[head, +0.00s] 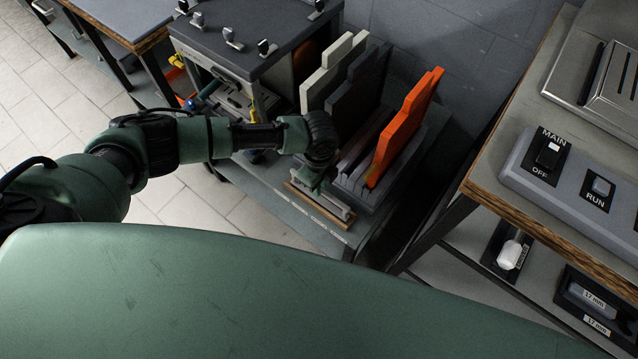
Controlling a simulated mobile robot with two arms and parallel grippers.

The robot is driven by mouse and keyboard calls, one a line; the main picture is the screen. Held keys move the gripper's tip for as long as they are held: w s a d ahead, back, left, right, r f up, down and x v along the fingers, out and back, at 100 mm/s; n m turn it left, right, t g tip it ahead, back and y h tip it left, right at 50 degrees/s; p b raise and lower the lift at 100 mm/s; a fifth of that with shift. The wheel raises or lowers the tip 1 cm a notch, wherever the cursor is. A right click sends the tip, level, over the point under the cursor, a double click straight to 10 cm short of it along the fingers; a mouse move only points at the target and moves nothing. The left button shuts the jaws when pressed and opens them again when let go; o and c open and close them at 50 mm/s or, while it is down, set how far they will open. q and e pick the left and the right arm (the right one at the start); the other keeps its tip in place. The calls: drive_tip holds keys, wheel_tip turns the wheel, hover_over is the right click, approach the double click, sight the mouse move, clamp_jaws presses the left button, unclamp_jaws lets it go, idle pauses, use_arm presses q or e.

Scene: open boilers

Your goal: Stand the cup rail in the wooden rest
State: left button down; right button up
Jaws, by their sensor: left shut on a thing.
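My left arm reaches in from the left, and its gripper (318,180) points down at the front of the grey shelf. It is shut on the cup rail (335,207), a narrow grey-green bar. The rail lies along the tan wooden rest (300,202), of which only the edges show below it. The gripper hides the rail's far part, and I cannot tell whether the rail is fully seated or just above the rest. My right gripper is not in view.
Close behind stands a dark slotted rack (375,200) with an orange stepped plate (404,128), dark plates (358,90) and a pale plate (325,75). A grey machine (245,45) stands behind left. A bench with switches (560,165) is at right.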

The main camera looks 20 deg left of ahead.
use_arm(q)
drive_tip(key=shift+f, duration=0.2)
drive_tip(key=c, duration=1.3)
unclamp_jaws()
wheel_tip(320, 180, up, 8)
drive_tip(key=shift+f+p, duration=0.1)
drive_tip(key=shift+p, duration=0.2)
